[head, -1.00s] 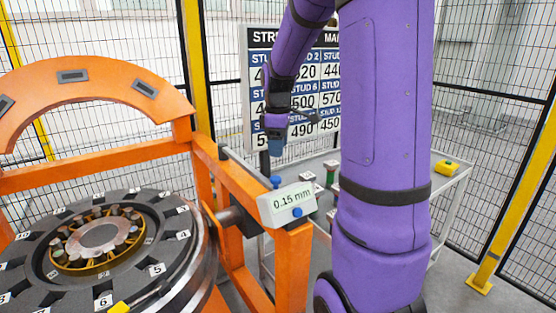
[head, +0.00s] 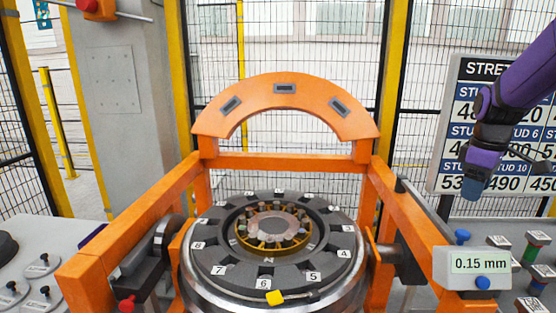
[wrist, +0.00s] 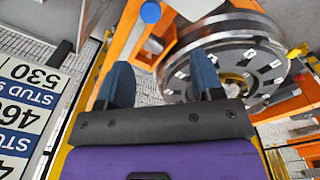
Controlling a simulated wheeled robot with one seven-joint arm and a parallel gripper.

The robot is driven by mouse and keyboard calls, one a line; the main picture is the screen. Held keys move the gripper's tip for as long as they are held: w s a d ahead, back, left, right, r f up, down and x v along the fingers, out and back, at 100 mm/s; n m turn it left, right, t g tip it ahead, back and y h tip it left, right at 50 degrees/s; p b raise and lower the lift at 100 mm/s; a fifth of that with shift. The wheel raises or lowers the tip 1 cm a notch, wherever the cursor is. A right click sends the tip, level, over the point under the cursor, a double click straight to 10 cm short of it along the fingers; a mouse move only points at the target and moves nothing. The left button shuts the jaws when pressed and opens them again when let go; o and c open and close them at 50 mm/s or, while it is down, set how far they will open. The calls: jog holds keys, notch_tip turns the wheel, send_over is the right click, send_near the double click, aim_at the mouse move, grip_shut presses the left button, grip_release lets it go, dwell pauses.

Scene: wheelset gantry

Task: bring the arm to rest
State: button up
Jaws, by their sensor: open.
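My arm, in purple covers, reaches in from the right edge of the head view. My gripper (head: 474,187) hangs in front of the stretch chart, its blue fingertips pointing down. In the wrist view my gripper (wrist: 163,78) shows two blue fingers spread apart with nothing between them. The fingers touch nothing that I can see. Most of the arm is outside the head view.
An orange gantry (head: 290,163) holds the round wheelset (head: 270,245) with numbered positions. A 0.15 mm readout (head: 480,265) sits at its right front. The stretch chart (head: 468,100) stands behind my gripper. Grey tables flank the gantry; mesh fencing (head: 300,60) closes the back.

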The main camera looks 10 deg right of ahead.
jog(key=s+a+r+m+t, duration=0.2)
jog(key=s+a+r+m, duration=0.1)
jog(key=s+a, duration=0.6)
jog(key=s+a+r+m+t, duration=0.3)
jog(key=s+a, duration=0.6)
jog(key=a, duration=0.1)
jog(key=shift+a+r, duration=0.2)
